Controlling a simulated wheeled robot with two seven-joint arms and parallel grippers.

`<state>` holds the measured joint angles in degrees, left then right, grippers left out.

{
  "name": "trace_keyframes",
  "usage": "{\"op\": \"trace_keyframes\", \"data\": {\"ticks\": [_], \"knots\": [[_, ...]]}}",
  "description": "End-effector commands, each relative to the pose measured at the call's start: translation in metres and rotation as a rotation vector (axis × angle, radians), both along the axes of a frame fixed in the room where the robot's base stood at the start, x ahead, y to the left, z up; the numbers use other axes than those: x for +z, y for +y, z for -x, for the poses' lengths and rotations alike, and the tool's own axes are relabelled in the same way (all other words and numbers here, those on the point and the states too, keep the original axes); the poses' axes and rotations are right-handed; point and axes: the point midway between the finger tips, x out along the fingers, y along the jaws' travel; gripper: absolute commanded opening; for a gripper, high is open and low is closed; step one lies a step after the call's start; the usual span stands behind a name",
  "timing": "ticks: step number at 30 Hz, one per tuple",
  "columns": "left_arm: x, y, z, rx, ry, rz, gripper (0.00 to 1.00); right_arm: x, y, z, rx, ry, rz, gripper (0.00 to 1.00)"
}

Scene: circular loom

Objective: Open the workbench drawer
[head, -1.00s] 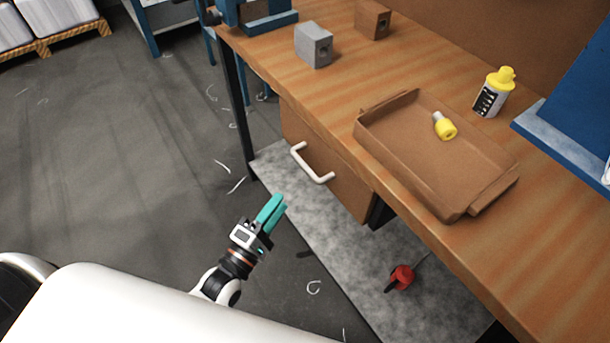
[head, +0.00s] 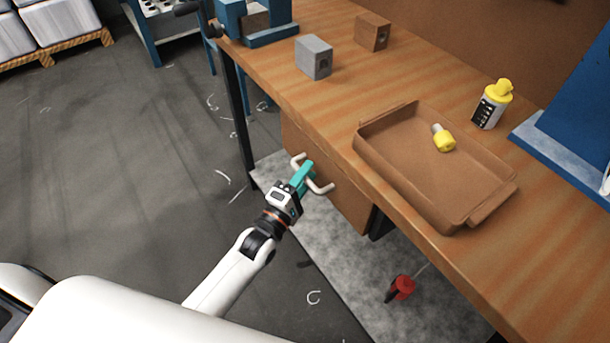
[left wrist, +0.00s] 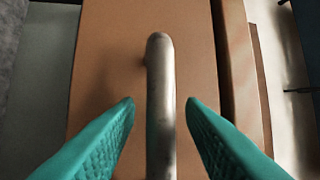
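The workbench drawer (head: 345,199) has a brown front under the bench top and appears closed. Its pale bar handle (head: 321,188) is partly hidden by my left gripper (head: 305,174), which is at the handle's middle. In the left wrist view the drawer front (left wrist: 105,50) fills the middle. The handle (left wrist: 160,100) runs between the two teal fingers of my left gripper (left wrist: 160,108). The fingers are open, with a gap on each side of the bar. My right gripper is not in view.
On the wooden bench top (head: 330,115) are a brown tray (head: 405,175) with a yellow-capped item (head: 444,140), a yellow-topped bottle (head: 491,105), a grey block (head: 314,58) and a brown block (head: 372,32). A red object (head: 402,287) lies on the grey mat (head: 350,265).

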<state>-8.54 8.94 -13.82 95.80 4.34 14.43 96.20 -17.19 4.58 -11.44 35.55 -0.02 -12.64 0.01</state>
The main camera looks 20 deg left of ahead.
Motion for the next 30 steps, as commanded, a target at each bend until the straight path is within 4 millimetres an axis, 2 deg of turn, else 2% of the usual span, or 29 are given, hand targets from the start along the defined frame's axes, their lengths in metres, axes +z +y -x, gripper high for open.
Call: {"op": "trace_keyframes", "data": {"ticks": [4, 9, 11, 22, 26, 30], "knots": [[0.000, 0.000, 0.000, 0.000, 0.000, 0.000, 0.36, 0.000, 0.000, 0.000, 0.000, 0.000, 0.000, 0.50], [0.000, 0.000, 0.000, 0.000, 0.000, 0.000, 0.08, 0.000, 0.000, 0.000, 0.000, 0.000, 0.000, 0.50], [0.000, 0.000, 0.000, 0.000, 0.000, 0.000, 0.00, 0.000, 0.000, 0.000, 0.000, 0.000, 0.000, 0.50], [0.000, 0.005, 0.007, 0.000, 0.002, -0.001, 0.00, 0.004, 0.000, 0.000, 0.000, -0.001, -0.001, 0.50], [0.001, 0.016, 0.022, 0.000, 0.005, -0.004, 0.00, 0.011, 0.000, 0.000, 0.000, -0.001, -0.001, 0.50], [0.002, 0.037, 0.048, -0.001, 0.008, -0.005, 0.00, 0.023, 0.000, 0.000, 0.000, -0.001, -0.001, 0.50]]}}
